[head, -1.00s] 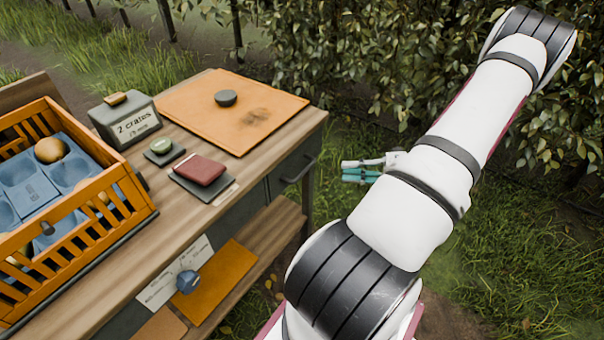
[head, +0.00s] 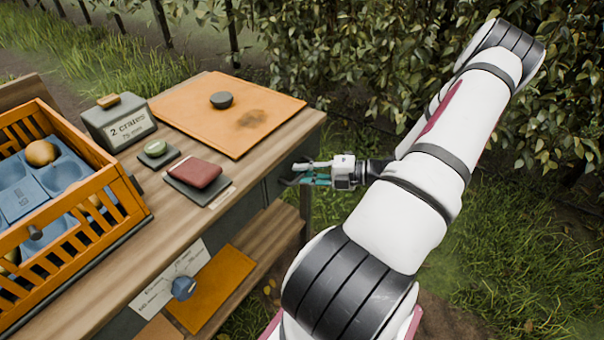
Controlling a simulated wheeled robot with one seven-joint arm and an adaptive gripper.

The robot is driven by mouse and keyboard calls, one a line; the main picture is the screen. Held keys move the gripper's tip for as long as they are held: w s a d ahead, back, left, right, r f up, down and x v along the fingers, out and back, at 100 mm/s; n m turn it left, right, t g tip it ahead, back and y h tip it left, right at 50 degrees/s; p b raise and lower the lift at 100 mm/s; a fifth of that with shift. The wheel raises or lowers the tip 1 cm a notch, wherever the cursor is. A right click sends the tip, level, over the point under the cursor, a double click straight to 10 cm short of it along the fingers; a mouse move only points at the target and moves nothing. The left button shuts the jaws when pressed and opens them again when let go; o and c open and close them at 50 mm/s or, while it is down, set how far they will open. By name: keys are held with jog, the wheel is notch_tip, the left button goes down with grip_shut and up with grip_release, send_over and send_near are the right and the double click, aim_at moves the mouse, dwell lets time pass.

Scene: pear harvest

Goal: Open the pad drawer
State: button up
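The drawer (head: 273,186) is a dark grey front under the right end of the wooden worktable. It looks closed, flush with the table side. Its dark bar handle is mostly hidden behind my gripper; a dark curved piece at the fingertips may be part of it. My gripper (head: 301,174) reaches left from my arm, with its fingertips at the handle. The fingers, with teal pads, appear apart with a small gap between them. I cannot tell whether they touch the handle or have it between them.
A lower shelf (head: 262,235) lies below. Grass is open at right.

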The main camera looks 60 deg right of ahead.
jog(key=shift+w+a, duration=0.1)
jog(key=shift+w, duration=0.15)
grip_shut()
jog(key=shift+s, duration=0.1)
jog(key=s+p, duration=0.7)
jog(key=s, duration=1.9)
grip_release()
